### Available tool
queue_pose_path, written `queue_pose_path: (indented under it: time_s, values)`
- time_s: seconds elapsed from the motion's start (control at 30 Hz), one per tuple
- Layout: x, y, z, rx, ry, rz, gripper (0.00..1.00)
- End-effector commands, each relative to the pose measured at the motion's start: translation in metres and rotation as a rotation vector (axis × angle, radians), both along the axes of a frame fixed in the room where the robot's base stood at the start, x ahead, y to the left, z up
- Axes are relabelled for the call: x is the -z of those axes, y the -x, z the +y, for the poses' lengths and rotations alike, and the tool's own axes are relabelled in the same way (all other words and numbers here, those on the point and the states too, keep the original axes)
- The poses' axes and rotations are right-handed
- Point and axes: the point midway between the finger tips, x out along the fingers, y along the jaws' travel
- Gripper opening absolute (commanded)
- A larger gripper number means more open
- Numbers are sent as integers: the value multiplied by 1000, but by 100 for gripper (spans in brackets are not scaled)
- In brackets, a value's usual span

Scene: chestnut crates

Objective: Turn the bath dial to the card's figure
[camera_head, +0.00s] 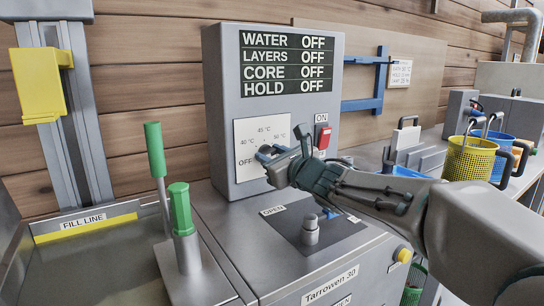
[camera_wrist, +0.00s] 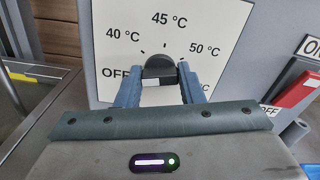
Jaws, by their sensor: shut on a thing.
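The bath dial is a dark round knob (camera_wrist: 158,67) on a white plate (camera_wrist: 220,32) marked OFF, 40 °C, 45 °C and 50 °C. It also shows in the head view (camera_head: 264,149) on the grey control box, partly hidden by my gripper. My gripper (camera_wrist: 158,76) is shut on the dial, with one blue-grey finger on each side. In the head view my gripper (camera_head: 271,156) reaches the plate from the right. I cannot tell which mark the dial points to. A small white card (camera_head: 400,73) hangs on the wall at the right; its print is too small to read surely.
The display (camera_head: 286,63) reads OFF for water, layers, core and hold. A red switch (camera_head: 322,135) under ON sits right of the dial. Green-handled levers (camera_head: 155,150) stand at the left. A yellow basket (camera_head: 470,157) stands at the right. My forearm crosses above the machine top.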

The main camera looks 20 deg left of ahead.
Motion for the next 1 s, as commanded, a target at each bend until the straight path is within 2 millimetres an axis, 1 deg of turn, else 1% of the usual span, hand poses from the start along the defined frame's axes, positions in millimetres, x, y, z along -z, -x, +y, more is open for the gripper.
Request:
queue_pose_path:
  time_s: [0.27,1.0]
  values:
    - [2,0,0,0,-134,160,12]
    - [2,-1,-1,2,-591,697,12]
